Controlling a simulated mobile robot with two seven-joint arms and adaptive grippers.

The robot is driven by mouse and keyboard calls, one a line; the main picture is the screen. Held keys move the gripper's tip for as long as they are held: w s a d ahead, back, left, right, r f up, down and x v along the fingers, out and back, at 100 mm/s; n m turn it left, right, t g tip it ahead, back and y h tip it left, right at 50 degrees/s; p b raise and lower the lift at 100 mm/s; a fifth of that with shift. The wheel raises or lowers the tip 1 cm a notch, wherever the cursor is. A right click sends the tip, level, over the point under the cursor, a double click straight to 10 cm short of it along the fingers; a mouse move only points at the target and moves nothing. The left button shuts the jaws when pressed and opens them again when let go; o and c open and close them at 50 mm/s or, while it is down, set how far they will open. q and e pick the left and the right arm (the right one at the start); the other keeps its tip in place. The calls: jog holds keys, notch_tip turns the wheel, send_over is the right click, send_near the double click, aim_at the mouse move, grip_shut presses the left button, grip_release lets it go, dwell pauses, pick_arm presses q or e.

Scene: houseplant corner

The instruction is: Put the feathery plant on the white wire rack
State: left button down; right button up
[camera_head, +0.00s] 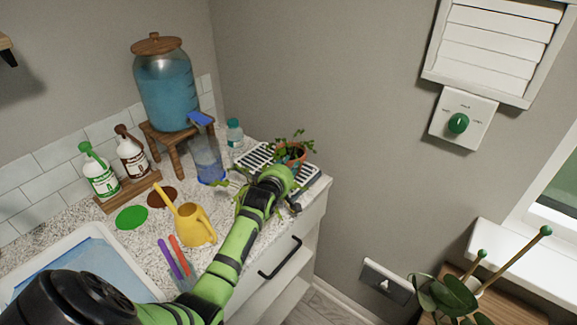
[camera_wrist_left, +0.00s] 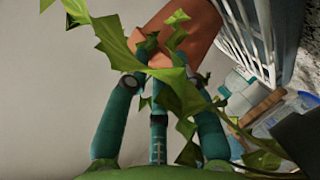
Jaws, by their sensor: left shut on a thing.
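The plant (camera_head: 296,138) has green leaves in a terracotta pot (camera_head: 292,155) at the right end of the counter. My left gripper (camera_head: 287,173) reaches it from the front and is shut on the pot. In the left wrist view, the teal fingers (camera_wrist_left: 156,72) meet the orange pot (camera_wrist_left: 195,45), and a jagged-leaved stem trails across them. The white wire rack (camera_head: 252,158) lies on the counter under and behind the pot; its slatted side also shows in the wrist view (camera_wrist_left: 250,35). I cannot tell whether the pot touches the rack. My right gripper is not in view.
A water dispenser (camera_head: 165,85) stands on a wooden stand. The wall is close behind the rack.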

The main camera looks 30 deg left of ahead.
pick_arm(q)
jog(key=c, duration=1)
grip_release()
jog(key=shift+c, duration=0.2)
jog(key=shift+s, duration=0.15)
jog(key=b+v, duration=0.1)
jog(key=v, duration=1.1)
